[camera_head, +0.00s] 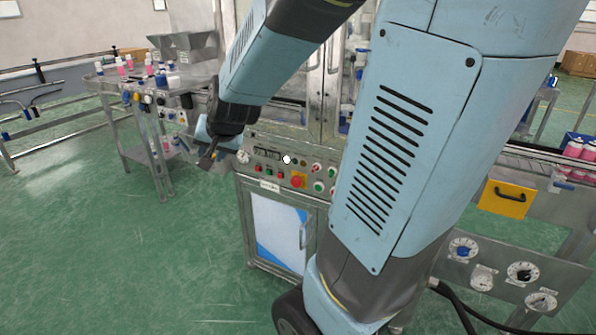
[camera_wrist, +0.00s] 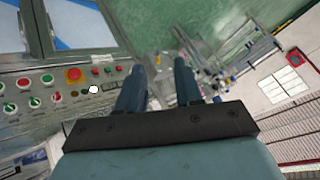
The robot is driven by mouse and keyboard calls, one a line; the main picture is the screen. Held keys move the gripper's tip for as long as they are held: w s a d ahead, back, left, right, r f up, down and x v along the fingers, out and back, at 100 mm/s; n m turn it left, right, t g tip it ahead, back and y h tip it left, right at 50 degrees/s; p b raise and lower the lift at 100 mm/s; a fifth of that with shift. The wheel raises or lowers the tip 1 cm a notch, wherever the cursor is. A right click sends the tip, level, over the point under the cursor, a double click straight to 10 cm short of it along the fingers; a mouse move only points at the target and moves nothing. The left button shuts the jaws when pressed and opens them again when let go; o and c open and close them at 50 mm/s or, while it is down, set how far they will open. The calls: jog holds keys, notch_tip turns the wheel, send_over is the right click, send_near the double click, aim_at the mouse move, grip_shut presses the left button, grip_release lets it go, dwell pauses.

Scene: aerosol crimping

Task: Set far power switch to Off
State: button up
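A sloped grey control panel (camera_head: 262,177) sits on the front of the central machine. It carries green rotary knobs (camera_head: 318,186), red rotary knobs (camera_head: 316,168), a red emergency button (camera_head: 298,180), small buttons and a white round spot (camera_head: 287,159). I cannot tell which knob is the far power switch, as labels are too small to read. In the wrist view the panel shows at left, with green knobs (camera_wrist: 35,102) and the red emergency button (camera_wrist: 74,74). My gripper (camera_head: 207,160) is left of the panel, apart from it; in the wrist view its fingers (camera_wrist: 162,78) are apart and empty.
A steel table (camera_head: 128,120) with bottles and its own controls stands at back left. A cabinet door (camera_head: 280,232) is below the panel. Green floor at left is free. My arm hides the panel's right side.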

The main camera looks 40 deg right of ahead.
jog(key=w+d+f+m+h, duration=0.3)
jog(key=w+d+f+m, duration=0.25)
jog(key=w+f, duration=0.2)
jog(key=m+g+h, duration=0.2)
jog(key=m+h, duration=0.5)
jog(key=h, duration=0.7)
send_near(313, 171)
jog(key=x, duration=0.8)
jog(key=shift+d, duration=0.35)
jog(key=shift+c, duration=0.5)
grip_shut()
jog(key=shift+r, duration=0.1)
